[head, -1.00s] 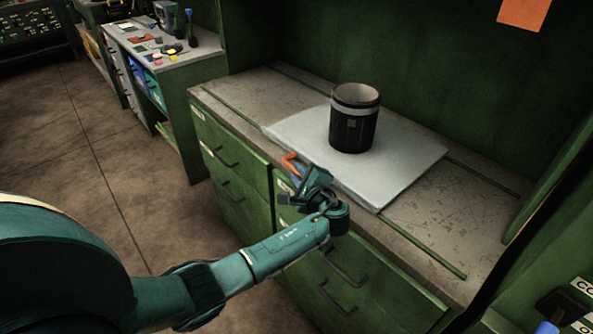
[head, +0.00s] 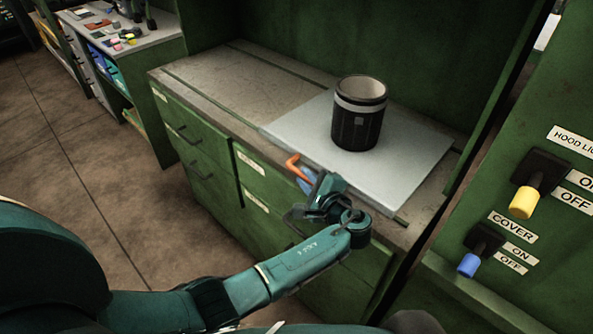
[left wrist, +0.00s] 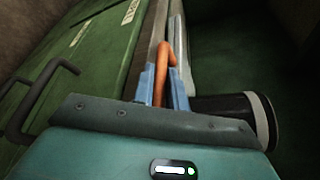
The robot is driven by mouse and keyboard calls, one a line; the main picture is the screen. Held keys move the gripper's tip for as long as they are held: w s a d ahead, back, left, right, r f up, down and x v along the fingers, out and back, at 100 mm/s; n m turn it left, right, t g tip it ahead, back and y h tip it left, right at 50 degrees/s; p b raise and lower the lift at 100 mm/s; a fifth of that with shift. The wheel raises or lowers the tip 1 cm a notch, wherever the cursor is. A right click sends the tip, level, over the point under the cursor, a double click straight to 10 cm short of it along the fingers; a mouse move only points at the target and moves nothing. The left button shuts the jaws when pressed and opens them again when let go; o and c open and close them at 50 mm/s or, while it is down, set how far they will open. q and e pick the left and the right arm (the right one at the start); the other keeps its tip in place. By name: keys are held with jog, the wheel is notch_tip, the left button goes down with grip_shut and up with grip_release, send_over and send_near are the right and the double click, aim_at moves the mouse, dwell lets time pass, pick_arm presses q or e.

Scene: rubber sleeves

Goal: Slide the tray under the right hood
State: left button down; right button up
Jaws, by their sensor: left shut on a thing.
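The tray (head: 410,172) is a flat light-grey slab lying on the counter rails, near the counter's right end inside the green hood recess (head: 430,60). A black canister with a pale band (head: 357,128) stands upright on it. An orange handle (head: 292,161) is at the tray's front side. My left gripper (head: 306,176) is shut on this handle. In the left wrist view, its blue fingers (left wrist: 162,88) are on both sides of the orange handle (left wrist: 164,58), with the canister (left wrist: 222,108) to the right. My right gripper is not in view.
The counter (head: 225,75) is bare left of the tray, with rails along it. A green side panel (head: 500,105) closes the right end. Beyond it are a yellow switch (head: 524,203) and a blue switch (head: 468,265). Green drawers (head: 195,140) are below the counter.

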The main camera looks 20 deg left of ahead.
pick_arm(q)
jog(key=shift+s+d+f, duration=0.1)
jog(key=shift+s+d, duration=0.1)
jog(key=shift+d, duration=0.3)
jog(key=c, duration=1.4)
grip_release()
